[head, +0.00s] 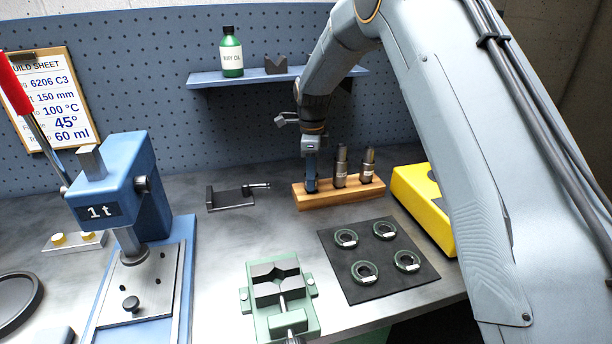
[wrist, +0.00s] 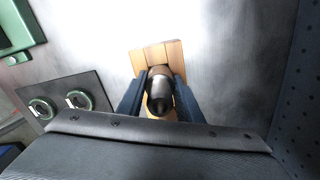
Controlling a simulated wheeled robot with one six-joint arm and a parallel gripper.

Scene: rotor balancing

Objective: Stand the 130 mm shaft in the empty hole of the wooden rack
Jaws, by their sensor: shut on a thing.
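The wooden rack (head: 337,198) stands at the back of the bench. Two dark shafts with pale labels, a middle one (head: 341,168) and a right one (head: 368,166), stand upright in it. My gripper (head: 311,182) points down at the rack's left end. In the wrist view my gripper (wrist: 159,95) is shut on a dark, round-ended shaft (wrist: 160,98), with a blue finger on each side and the rack (wrist: 148,58) behind it. My fingers hide this shaft in the head view. I cannot tell whether its lower end is in the hole.
A black mat (head: 390,282) with several ring bearings lies in front of the rack. A yellow case (head: 418,205) is close on the right. A dark metal fixture (head: 232,198) lies left, with a blue press (head: 115,200) beyond and a green vise (head: 280,300) in front.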

